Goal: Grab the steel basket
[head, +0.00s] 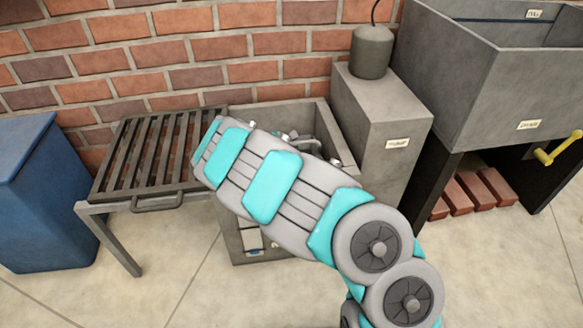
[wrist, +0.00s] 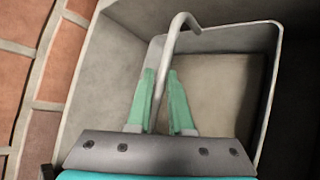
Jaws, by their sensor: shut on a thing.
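In the wrist view, my gripper (wrist: 161,76) has its two green fingers closed around the thin grey bent handle (wrist: 181,26) of the steel basket. The basket's pale rim (wrist: 238,27) shows behind the fingers, inside a grey walled tank. Its inside looks beige and empty where I can see it. In the head view, my arm covers most of the grey tank (head: 315,115), and the basket and the fingertips are largely hidden. I cannot tell whether the basket is lifted off the tank floor.
A slatted metal rack (head: 130,165) and a blue bin (head: 40,190) stand left of the tank. At right are a grey block (head: 375,135) bearing a dark canister (head: 371,52), a large labelled basin (head: 490,85), a yellow handle (head: 556,148) and red bricks (head: 480,190). A brick wall closes the back.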

